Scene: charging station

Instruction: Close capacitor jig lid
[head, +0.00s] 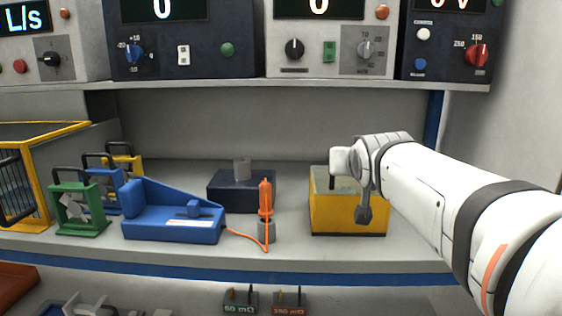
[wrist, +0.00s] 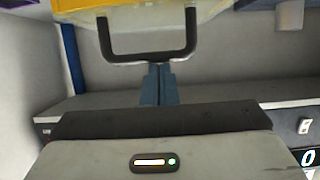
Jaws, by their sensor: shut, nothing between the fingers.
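The capacitor jig appears to be the yellow box (head: 347,217) with a pale top on the shelf, right of centre in the head view. My wrist is above it and hides part of its top. In the wrist view the yellow box (wrist: 172,10) is at the top edge, with a black U-shaped handle (wrist: 104,40) standing out from it. My gripper (wrist: 158,68) is shut and empty, its blue-grey fingertips right at the handle's crossbar. I cannot tell whether they touch it. How far the lid is open is not clear.
An orange probe (head: 265,198) is cabled to a blue device (head: 172,218). Green (head: 80,210) and other handled frames stand farther left. An instrument shelf (head: 280,82) runs above.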

